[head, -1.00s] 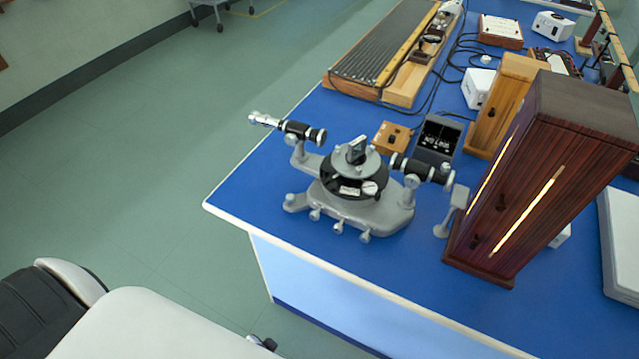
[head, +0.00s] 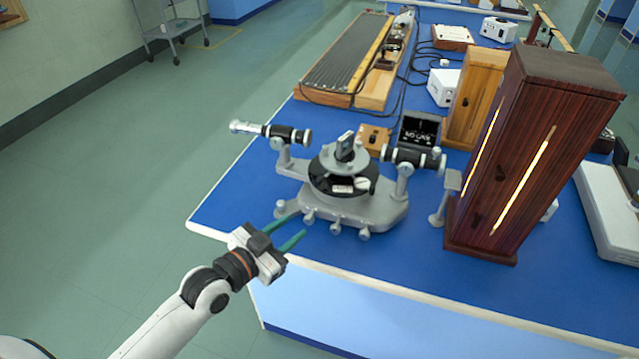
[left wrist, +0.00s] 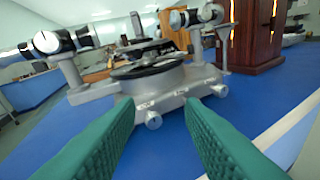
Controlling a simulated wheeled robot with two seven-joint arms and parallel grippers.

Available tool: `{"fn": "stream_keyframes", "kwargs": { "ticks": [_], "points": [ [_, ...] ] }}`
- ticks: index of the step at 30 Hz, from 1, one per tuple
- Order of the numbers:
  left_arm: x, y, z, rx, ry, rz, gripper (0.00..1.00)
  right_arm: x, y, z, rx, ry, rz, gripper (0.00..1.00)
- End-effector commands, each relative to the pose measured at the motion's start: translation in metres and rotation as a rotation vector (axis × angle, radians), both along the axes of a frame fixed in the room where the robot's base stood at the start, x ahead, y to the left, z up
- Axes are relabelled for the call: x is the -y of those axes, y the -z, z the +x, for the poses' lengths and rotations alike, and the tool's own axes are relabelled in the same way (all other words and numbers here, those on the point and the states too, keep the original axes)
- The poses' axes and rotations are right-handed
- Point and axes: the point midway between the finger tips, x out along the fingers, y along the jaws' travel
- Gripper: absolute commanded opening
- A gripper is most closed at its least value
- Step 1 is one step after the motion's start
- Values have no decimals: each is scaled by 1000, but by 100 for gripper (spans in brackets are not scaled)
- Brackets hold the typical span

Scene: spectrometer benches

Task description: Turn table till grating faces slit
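The spectrometer stands near the left corner of the blue bench. Its round table (head: 343,165) carries an upright dark grating piece (head: 345,146) in a mount, above a black disc with a pale scale plate. One black-and-silver tube (head: 272,132) points left and another (head: 414,158) points right, toward the wooden lamp housing. The slit itself is too small to make out. My left gripper (head: 290,229) is open and empty at the front of the base, apart from the table. In the left wrist view its green fingers (left wrist: 160,150) are spread before the base (left wrist: 160,92). My right gripper is not in view.
The tall dark wooden housing (head: 540,130) with bright slots stands right of the spectrometer. A small display box (head: 418,135) and a wooden box (head: 374,138) sit behind it. The bench's front-left corner is clear.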

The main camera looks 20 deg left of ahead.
Motion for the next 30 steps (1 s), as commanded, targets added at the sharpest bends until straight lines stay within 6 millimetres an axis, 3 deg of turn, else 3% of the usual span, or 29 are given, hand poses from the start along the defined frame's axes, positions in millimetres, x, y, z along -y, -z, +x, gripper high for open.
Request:
{"fn": "stream_keyframes", "kwargs": {
  "ticks": [1,7,14,24,30],
  "points": [
    [-3,-13,6,60,7,-7,35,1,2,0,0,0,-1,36],
    [-14,-31,19,163,-5,-32,35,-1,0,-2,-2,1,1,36],
    [-4,-33,45,169,-7,-36,35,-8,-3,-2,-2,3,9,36],
    [21,-33,106,166,-6,-35,35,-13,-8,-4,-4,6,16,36],
    [29,-31,125,165,-7,-33,35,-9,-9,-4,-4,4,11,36]
  ]
}}
